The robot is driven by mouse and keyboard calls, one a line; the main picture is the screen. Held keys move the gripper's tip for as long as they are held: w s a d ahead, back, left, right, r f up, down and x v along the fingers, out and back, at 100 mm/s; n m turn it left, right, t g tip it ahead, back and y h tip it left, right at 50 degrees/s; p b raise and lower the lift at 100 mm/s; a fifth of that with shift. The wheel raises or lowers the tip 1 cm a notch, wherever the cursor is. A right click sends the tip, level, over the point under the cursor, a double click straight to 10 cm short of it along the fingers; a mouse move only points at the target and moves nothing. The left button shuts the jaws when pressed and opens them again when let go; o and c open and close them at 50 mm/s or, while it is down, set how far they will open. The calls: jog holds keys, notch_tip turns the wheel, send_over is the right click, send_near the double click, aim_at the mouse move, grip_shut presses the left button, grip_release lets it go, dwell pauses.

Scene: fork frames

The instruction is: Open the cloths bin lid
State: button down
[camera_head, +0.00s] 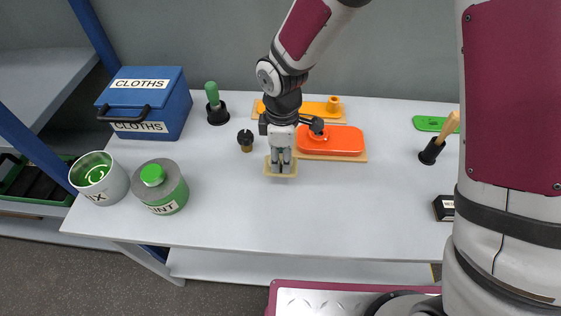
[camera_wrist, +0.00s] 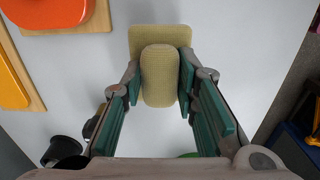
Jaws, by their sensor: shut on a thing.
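The cloths bin (camera_head: 146,103) is a blue box at the back left of the table. Its lid (camera_head: 150,84) is shut, with a black bar handle (camera_head: 124,112) on the front and CLOTHS labels on the lid and front. My gripper (camera_head: 281,160) is mid-table, well right of the bin. It is shut on the raised grip of a beige pad (camera_head: 293,173), which also shows between the fingers in the wrist view (camera_wrist: 160,38). The pad is at or just above the tabletop; I cannot tell whether it touches.
A white bin (camera_head: 98,178) and a green-grey container (camera_head: 167,193) stand at the left front. A green-handled tool (camera_head: 213,96) and a small black knob (camera_head: 245,138) stand between bin and gripper. An orange piece (camera_head: 340,141) lies behind right. The front middle table is clear.

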jog(key=shift+w+a+f, duration=0.1)
jog(key=shift+w+f, duration=0.15)
jog(key=shift+f, duration=0.65)
jog(key=shift+w+a+f, duration=0.1)
jog(key=shift+w+f, duration=0.1)
jog(key=shift+f, duration=0.7)
jog(key=shift+f, duration=0.15)
jog(key=c, duration=1.2)
grip_release()
jog(key=shift+c, duration=0.2)
